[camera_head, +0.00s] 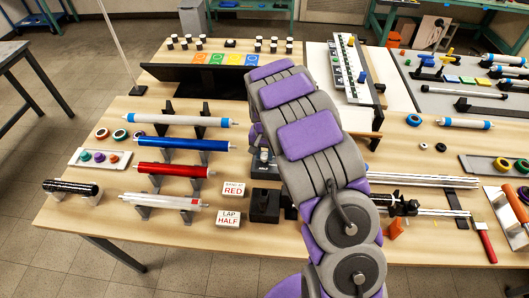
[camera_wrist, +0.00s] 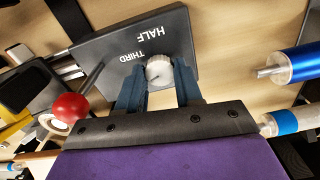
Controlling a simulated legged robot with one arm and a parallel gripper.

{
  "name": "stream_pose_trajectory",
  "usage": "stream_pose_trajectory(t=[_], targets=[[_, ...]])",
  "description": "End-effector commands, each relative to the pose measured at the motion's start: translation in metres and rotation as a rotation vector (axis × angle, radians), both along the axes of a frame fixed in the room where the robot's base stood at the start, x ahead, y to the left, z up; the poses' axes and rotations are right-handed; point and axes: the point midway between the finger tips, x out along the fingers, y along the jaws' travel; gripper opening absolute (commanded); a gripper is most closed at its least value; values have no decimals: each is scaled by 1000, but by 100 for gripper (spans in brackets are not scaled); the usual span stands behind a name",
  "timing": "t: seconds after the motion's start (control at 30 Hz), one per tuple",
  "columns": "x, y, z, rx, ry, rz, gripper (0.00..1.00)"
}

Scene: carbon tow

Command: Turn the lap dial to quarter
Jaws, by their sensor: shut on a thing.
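The lap dial is a round white knob (camera_wrist: 158,68) with a thin dark mark, on a dark plate (camera_wrist: 180,38) in the wrist view. The plate's words HALF and THIRD show upside down; no QUARTER label is visible, and the near part of the plate is hidden by my gripper. My gripper (camera_wrist: 160,86) has its two blue-grey fingers on either side of the knob and is shut on it. In the head view my arm covers most of the dial and gripper. I cannot tell exactly which word the mark points to.
A card reading LAP HALF (camera_head: 229,219) and a card reading BAND AT RED (camera_head: 233,189) stand on the wooden table. Blue (camera_head: 186,144) and red (camera_head: 174,169) rods rest on stands at left. A red ball-ended lever (camera_wrist: 70,107) is close left of my fingers.

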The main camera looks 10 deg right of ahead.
Motion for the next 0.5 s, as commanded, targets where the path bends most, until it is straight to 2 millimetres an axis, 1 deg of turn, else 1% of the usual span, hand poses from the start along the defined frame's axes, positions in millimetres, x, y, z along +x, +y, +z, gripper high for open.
stream_pose_trajectory(t=[0.1, 0.13, 0.3, 0.4, 0.5], targets=[[-2, 1, -2, 1, 7, 0, 5], [-2, 1, -2, 1, 8, 0, 36], [-2, 1, -1, 1, 5, 0, 52], [-1, 0, -1, 1, 4, 0, 60], [-1, 0, -1, 1, 4, 0, 60]])
